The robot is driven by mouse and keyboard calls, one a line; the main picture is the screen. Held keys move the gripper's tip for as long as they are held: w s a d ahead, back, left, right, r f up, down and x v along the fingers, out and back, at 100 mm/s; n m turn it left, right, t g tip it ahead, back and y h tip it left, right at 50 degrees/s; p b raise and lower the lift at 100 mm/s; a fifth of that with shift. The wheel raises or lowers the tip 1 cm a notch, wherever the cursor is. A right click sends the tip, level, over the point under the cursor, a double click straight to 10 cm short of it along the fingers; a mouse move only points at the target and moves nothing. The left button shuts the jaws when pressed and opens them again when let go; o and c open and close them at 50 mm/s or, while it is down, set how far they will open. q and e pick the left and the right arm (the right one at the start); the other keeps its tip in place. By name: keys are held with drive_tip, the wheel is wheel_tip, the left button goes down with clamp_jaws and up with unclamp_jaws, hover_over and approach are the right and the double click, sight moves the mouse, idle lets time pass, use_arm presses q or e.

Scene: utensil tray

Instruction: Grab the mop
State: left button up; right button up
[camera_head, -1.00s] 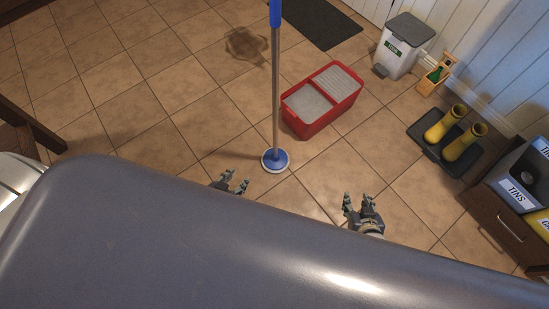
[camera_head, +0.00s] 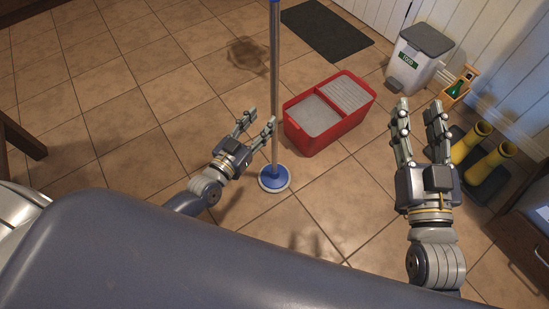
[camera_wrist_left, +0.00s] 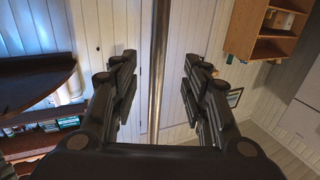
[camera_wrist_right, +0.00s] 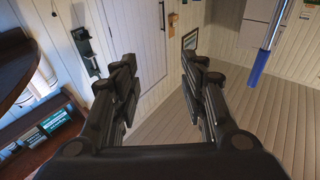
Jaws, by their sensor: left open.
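The mop stands upright on the tiled floor, with a grey metal pole (camera_head: 275,95) and a round blue head with a white rim (camera_head: 274,178). My left gripper (camera_head: 258,124) is open just left of the pole in the head view. In the left wrist view the pole (camera_wrist_left: 157,70) runs vertically between the two open fingers (camera_wrist_left: 158,68); I cannot tell whether it touches them. My right gripper (camera_head: 417,106) is open and empty, well to the right of the mop. In the right wrist view the mop's blue grip (camera_wrist_right: 259,68) shows at the upper right, outside the fingers.
A red two-part bucket (camera_head: 329,113) stands right behind the mop. A white bin (camera_head: 418,58), a bottle caddy (camera_head: 460,84) and yellow boots (camera_head: 487,163) stand along the right wall. A dark mat (camera_head: 327,30) and brown stain (camera_head: 249,54) lie behind.

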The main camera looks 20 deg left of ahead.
sight(272, 109)
use_arm(q)
drive_tip(key=shift+b+x, duration=0.35)
drive_tip(key=shift+x, duration=1.1)
drive_tip(key=b+x, duration=0.1)
drive_tip(key=x, duration=0.3)
drive_tip(key=shift+w+d, duration=0.2)
drive_tip(key=shift+w, duration=0.05)
use_arm(e)
drive_tip(key=s+r+t+y, duration=0.2)
drive_tip(key=s+r+t, duration=0.2)
drive_tip(key=r, duration=0.5)
drive_tip(key=shift+s+r+t+y, duration=0.3)
drive_tip(key=shift+s+r+t, duration=0.1)
drive_tip(key=shift+t, duration=0.7)
use_arm(q)
drive_tip(key=shift+c, duration=0.4)
clamp_jaws()
